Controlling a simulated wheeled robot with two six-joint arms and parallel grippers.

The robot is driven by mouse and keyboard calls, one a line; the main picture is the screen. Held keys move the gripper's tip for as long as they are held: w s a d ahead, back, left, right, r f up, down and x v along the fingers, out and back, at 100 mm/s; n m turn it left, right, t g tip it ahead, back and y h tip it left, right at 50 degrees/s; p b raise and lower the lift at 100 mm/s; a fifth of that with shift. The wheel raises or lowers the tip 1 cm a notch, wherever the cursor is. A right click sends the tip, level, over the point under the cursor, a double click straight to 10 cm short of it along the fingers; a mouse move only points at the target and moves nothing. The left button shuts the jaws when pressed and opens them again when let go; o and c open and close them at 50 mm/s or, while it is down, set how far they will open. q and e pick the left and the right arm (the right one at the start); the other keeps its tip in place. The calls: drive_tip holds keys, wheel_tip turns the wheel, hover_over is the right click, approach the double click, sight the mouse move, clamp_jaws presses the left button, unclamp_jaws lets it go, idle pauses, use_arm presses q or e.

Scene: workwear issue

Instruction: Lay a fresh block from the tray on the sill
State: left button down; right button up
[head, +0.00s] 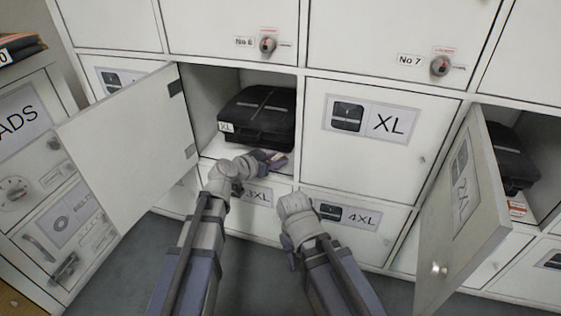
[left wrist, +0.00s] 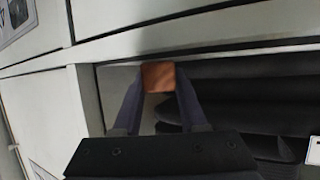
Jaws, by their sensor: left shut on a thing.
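My left gripper (head: 268,159) is at the front of an open locker compartment, near its sill (head: 216,146). In the left wrist view the left gripper (left wrist: 158,80) is shut on a small orange-brown block (left wrist: 158,76), held between its fingertips. Whether the block touches the sill cannot be told. My right gripper is at the end of the right arm, low in front of the lockers; its fingers are hidden behind my wrist. I cannot make out the tray in either view.
A black case (head: 262,112) with an XL tag lies in the open compartment. Its door (head: 130,145) stands open to the left. At right another door (head: 465,205) stands open, with a black case (head: 514,160) behind it. Closed doors, one marked XL (head: 366,125), lie between.

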use_arm(q)
drive_tip(key=shift+f, duration=0.15)
drive_tip(key=shift+c, duration=2.3)
unclamp_jaws()
